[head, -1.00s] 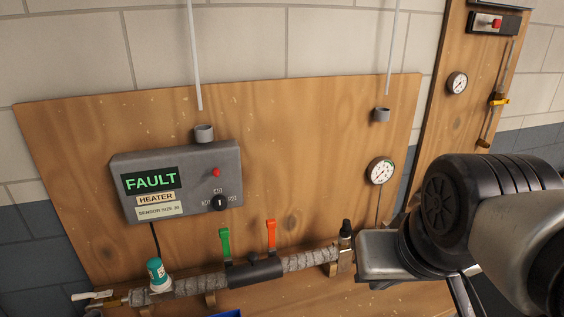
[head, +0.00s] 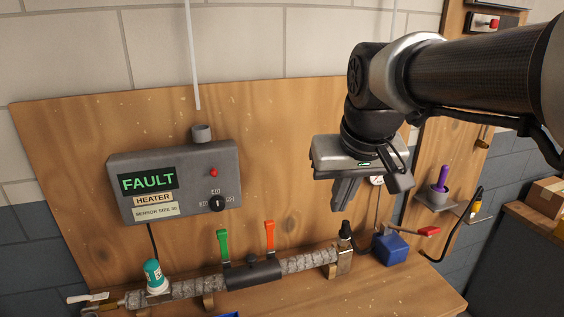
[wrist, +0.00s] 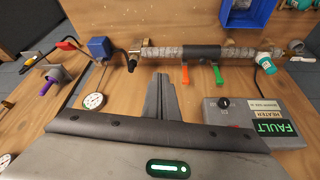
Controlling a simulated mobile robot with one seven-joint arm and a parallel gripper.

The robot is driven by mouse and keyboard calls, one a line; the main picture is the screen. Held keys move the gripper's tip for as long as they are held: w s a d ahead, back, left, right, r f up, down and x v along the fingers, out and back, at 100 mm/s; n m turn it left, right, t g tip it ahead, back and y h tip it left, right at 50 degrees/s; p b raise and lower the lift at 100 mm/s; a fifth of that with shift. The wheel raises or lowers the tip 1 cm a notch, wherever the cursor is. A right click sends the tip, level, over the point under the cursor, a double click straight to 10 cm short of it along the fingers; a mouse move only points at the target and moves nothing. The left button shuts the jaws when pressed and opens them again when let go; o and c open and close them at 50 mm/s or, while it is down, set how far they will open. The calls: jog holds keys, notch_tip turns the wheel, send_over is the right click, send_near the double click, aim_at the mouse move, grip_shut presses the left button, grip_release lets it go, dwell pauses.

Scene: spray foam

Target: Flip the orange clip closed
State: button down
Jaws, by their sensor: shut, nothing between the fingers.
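The orange clip (head: 269,236) stands upright from the right part of a dark sleeve (head: 254,273) on the grey wrapped pipe. The green clip (head: 223,245) stands up on the sleeve's left part. In the wrist view the orange clip (wrist: 185,76) lies just right of my fingertips, with the green clip (wrist: 217,73) further right and the sleeve (wrist: 207,55) behind them. My gripper (head: 341,206) is shut and empty, pointing down, above and to the right of the orange clip. Its fingers (wrist: 160,78) show together in the wrist view, apart from the clip.
The grey heater box (head: 180,183) with a FAULT display is on the board at left. A teal-and-white cap (head: 154,277) sits on the pipe's left end.

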jog(key=w+a+f+n, duration=0.1)
jog(key=w+a, duration=0.2)
jog(key=w, duration=0.3)
jog(key=w+a+f, duration=0.1)
jog(key=w+a, duration=0.2)
jog(key=w, duration=0.2)
jog(key=n+g+b, duration=0.1)
jog(key=b, duration=0.1)
send_near(267, 203)
notch_tip(267, 203, up, 2)
jog(key=s, duration=0.3)
jog(key=shift+d+r+y, duration=0.25)
jog(key=shift+d+y, duration=0.05)
jog(key=shift+w+f, duration=0.1)
jog(key=x, duration=1)
jog(key=shift+f, duration=0.1)
jog(key=s, duration=0.2)
jog(key=s+d, duration=0.1)
jog(key=s, duration=0.1)
jog(key=shift+s+d, duration=0.1)
jog(key=shift+d, duration=0.05)
